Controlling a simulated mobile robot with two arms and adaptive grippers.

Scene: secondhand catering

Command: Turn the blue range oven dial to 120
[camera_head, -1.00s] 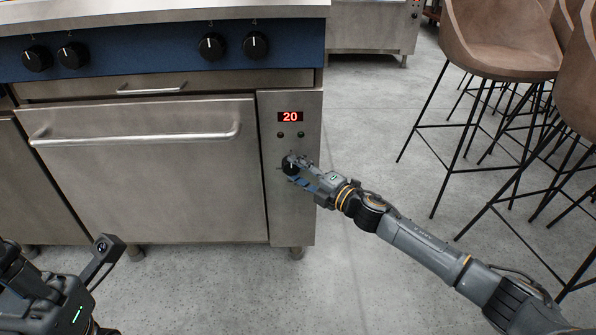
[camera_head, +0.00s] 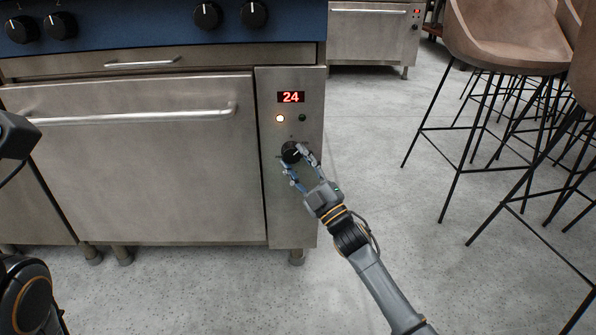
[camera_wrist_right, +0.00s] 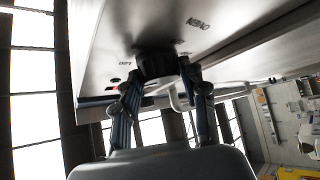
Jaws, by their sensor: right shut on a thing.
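The blue range (camera_head: 130,55) has a steel oven below its blue knob panel. The black oven dial (camera_head: 291,151) is on the steel side panel, under a red display (camera_head: 291,97) that reads 24. A small lamp (camera_head: 280,118) under the display is lit; the lamp beside it (camera_head: 302,118) is dark. My right gripper (camera_head: 293,160) is shut on the dial, one finger on each side. In the right wrist view the dial (camera_wrist_right: 155,66) sits between the fingers of the gripper (camera_wrist_right: 158,80). The dial's marks are too small to read. My left arm shows at the left edge, its gripper fingers out of view.
The oven door handle (camera_head: 135,116) runs across the door left of the dial. Bar stools (camera_head: 510,40) stand at the right. Another steel oven (camera_head: 368,38) stands behind. The grey floor between range and stools is clear.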

